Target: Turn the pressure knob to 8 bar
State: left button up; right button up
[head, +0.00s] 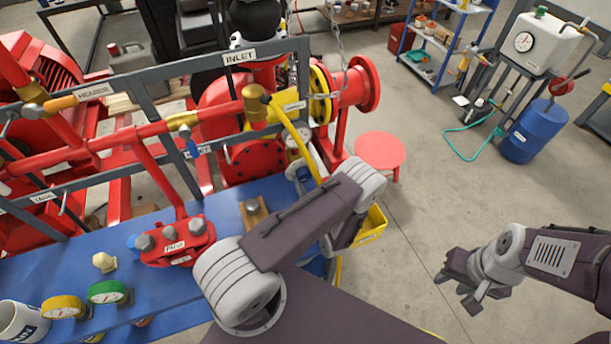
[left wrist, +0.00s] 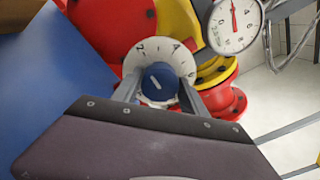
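The pressure knob (left wrist: 160,84) is blue with a white pointer line and sits at the centre of a round white dial (left wrist: 133,62) in the left wrist view. The line points to the upper left; the dial's numbers are too small to read surely. My left gripper (left wrist: 160,80) is open, with one finger on each side of the knob and small gaps showing. In the head view its fingers are mostly hidden by my own left arm. A white gauge (left wrist: 235,25) with a red needle pointing up is at the upper right. My right gripper (head: 466,282) is open and empty over the floor.
Red pipes and the grey frame (head: 150,75) with its INLET label stand behind the blue bench (head: 85,255). A red stool (head: 380,150) and open floor lie to the right.

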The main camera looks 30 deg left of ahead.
pick_arm(q)
jog(key=c, duration=0.8)
